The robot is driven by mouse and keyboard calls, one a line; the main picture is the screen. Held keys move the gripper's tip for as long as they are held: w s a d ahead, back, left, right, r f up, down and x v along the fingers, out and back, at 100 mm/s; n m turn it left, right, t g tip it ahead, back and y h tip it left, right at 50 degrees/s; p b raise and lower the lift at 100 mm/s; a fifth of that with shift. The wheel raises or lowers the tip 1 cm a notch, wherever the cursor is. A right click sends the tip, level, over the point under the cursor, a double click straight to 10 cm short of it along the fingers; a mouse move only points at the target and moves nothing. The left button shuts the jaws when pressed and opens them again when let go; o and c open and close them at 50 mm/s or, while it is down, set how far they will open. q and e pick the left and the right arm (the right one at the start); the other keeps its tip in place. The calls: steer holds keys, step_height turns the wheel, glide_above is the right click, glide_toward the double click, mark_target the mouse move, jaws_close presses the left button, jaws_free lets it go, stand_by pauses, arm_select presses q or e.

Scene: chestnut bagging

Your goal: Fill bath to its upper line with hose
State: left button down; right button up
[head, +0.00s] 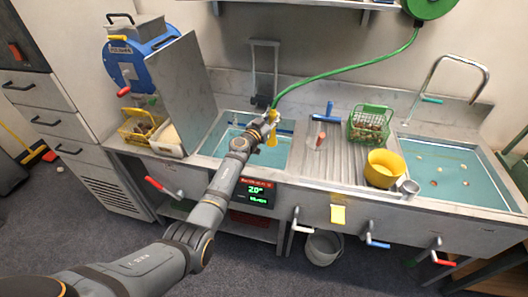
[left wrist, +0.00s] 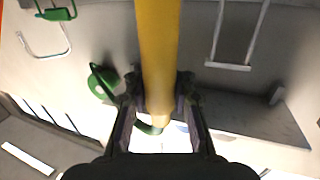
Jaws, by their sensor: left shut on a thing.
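My left gripper (head: 270,119) is over the back right part of the left basin (head: 216,150), which holds blue-green water. It is shut on the yellow hose nozzle (head: 272,136), which points down over the water. In the left wrist view the yellow nozzle (left wrist: 158,55) sits between both fingers (left wrist: 160,100). The green hose (head: 345,70) runs from the nozzle up to a green reel (head: 432,6). I cannot make out a level line or running water. A right basin (head: 470,203) also holds water, with several small pale things in it. My right gripper is not in view.
A ribbed drainboard (head: 335,165) between the basins carries a green basket (head: 370,123) of chestnuts, a yellow bowl (head: 383,168) and a metal cup (head: 407,187). An upright metal panel (head: 183,90) stands left of the left basin. A display (head: 255,192) and lever handles are along the front.

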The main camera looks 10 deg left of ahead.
arm_select(q)
steer(key=w+a+r, duration=0.2)
steer(key=w+r, duration=0.3)
step_height(320, 180, down, 4)
steer(key=b, duration=0.6)
steer(key=shift+w+d+f, duration=0.1)
steer(key=shift+d+f, duration=0.05)
steer(key=c, duration=1.9)
jaws_free()
jaws_close()
